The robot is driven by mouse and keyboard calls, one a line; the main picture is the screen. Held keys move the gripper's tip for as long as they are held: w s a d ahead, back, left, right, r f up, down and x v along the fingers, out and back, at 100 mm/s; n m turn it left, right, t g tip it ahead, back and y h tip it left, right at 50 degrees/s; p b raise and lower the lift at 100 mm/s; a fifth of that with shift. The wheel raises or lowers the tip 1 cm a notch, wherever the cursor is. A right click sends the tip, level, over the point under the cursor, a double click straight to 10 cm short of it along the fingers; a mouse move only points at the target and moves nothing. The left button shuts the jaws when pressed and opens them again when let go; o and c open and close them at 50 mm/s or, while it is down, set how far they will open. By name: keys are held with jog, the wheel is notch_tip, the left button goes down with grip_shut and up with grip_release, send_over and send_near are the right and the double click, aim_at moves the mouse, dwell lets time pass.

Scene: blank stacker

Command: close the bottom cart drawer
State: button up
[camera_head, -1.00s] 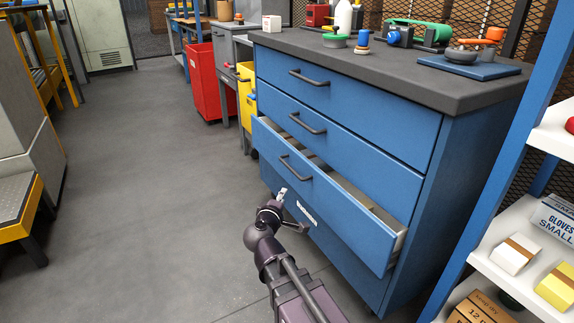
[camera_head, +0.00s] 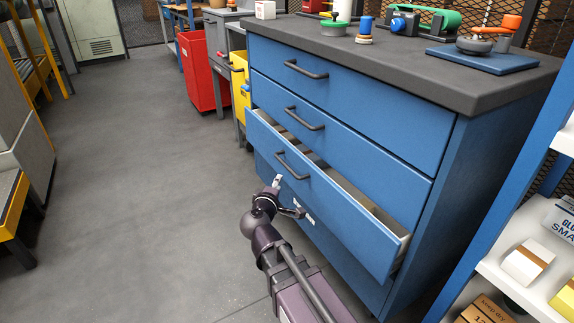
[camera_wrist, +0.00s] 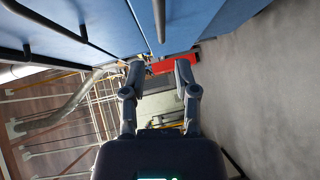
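The blue cart (camera_head: 465,185) stands right of centre in the head view. Its lowest drawer with a visible handle (camera_head: 335,205) is partly out, with a gap along its top edge. Its dark handle (camera_head: 292,165) faces left. A blue panel with a white label lies below it. My gripper (camera_head: 282,185) is low in front of that drawer, just below the handle. In the wrist view, my gripper (camera_wrist: 160,75) has its two fingers apart with nothing held between them. Blue fronts and dark handles fill the top there. Contact with the drawer cannot be told.
A red bin (camera_head: 203,72) and a yellow bin (camera_head: 240,85) stand beyond the cart. White shelving (camera_head: 520,270) with boxes stands close on the right. The grey floor (camera_head: 130,160) to the left is clear. Tools sit on the dark cart top.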

jog(key=b+x, duration=0.2)
jog(key=x, duration=1.1)
jog(key=shift+w, duration=0.35)
jog(key=shift+a, duration=0.1)
grip_shut()
